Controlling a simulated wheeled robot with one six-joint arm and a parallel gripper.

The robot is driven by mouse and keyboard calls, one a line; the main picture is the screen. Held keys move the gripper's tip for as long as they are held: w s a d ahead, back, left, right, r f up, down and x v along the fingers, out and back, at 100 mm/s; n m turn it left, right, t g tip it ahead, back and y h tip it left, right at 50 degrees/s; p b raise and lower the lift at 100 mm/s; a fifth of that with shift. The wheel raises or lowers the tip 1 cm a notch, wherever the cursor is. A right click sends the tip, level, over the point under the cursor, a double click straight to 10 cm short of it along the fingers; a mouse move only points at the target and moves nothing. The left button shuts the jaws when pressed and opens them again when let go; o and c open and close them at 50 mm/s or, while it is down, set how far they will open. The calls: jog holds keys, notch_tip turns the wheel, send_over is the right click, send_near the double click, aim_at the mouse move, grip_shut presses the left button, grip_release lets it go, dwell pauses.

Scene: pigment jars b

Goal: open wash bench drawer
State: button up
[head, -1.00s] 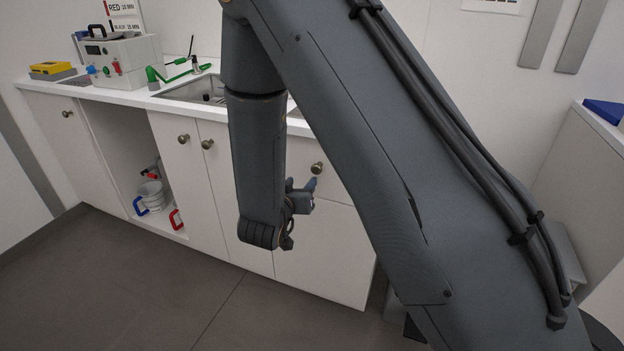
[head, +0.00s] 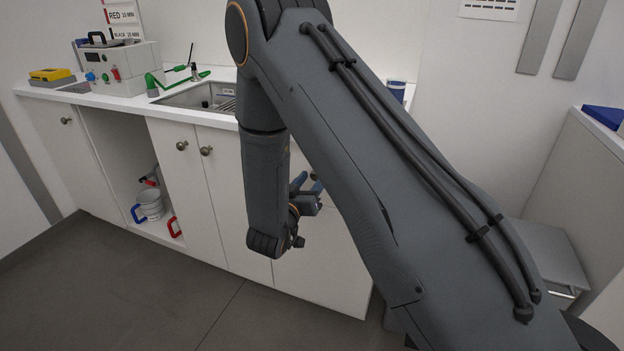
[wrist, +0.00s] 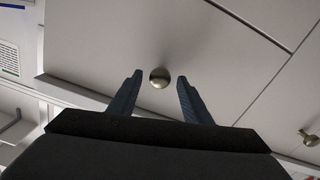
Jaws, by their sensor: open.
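The wash bench drawer has a plain white front (wrist: 110,40) with one round metal knob (wrist: 160,77). The front looks shut. In the wrist view the knob sits between and slightly beyond the tips of my open gripper (wrist: 158,80), with clear space on both sides. The fingers do not visibly touch it. In the head view my gripper (head: 306,188) is at the right part of the bench front, and my arm hides most of the drawer.
The white wash bench (head: 60,94) carries a sink (head: 205,96), a grey control box (head: 118,66) and a yellow item (head: 50,74). An open bay holds a white bucket (head: 150,205). Cupboard doors with knobs are left of my arm. A grey stool (head: 545,255) stands right.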

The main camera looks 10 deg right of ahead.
jog(key=shift+d, duration=0.1)
grip_shut()
